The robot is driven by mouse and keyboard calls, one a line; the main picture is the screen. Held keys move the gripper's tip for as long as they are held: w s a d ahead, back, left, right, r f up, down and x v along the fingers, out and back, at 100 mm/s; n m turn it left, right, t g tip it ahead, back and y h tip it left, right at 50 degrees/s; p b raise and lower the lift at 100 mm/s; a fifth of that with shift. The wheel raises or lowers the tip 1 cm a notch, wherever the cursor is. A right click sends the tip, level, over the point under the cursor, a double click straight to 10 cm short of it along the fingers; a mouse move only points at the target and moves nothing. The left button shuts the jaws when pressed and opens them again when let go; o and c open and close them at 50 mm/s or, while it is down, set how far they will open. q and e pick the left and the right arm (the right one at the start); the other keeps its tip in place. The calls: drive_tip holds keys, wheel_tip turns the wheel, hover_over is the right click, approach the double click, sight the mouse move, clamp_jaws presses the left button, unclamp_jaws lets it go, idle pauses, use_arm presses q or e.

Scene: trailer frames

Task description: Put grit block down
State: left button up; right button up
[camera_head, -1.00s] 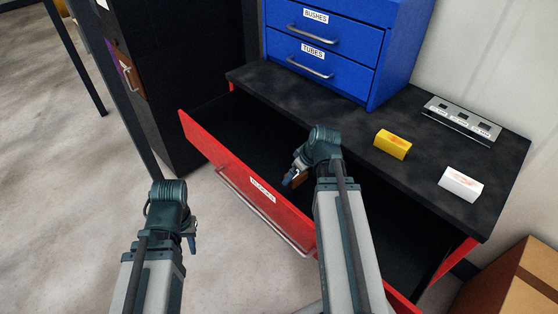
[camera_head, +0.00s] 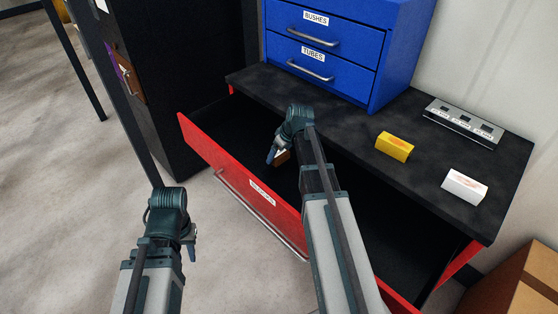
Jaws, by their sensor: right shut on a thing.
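The grit block (camera_head: 282,158) is a small brown block, mostly hidden by my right gripper (camera_head: 275,157). My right gripper is shut on it and holds it over the inside of the open red drawer (camera_head: 240,192). I cannot tell whether the block touches the drawer's dark floor. My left gripper (camera_head: 190,241) hangs outside the drawer at the lower left, over the concrete floor. Its fingers are mostly hidden by its own wrist, so its opening is unclear.
A yellow box (camera_head: 394,147) and a white box (camera_head: 465,186) stand on the black bench top (camera_head: 350,128). A grey slotted holder (camera_head: 463,122) is behind them. A blue drawer cabinet (camera_head: 395,55) stands at the back. A cardboard box (camera_head: 515,285) is at lower right.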

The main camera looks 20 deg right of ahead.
sight(279, 159)
drive_tip(key=shift+f+b, duration=1.1)
drive_tip(key=shift+f, duration=0.4)
drive_tip(key=shift+f, duration=0.1)
drive_tip(key=shift+f, duration=0.15)
drive_tip(key=o, duration=0.9)
drive_tip(key=shift+r, duration=0.25)
drive_tip(key=shift+p+v, duration=5.55)
drive_tip(key=shift+v, duration=0.5)
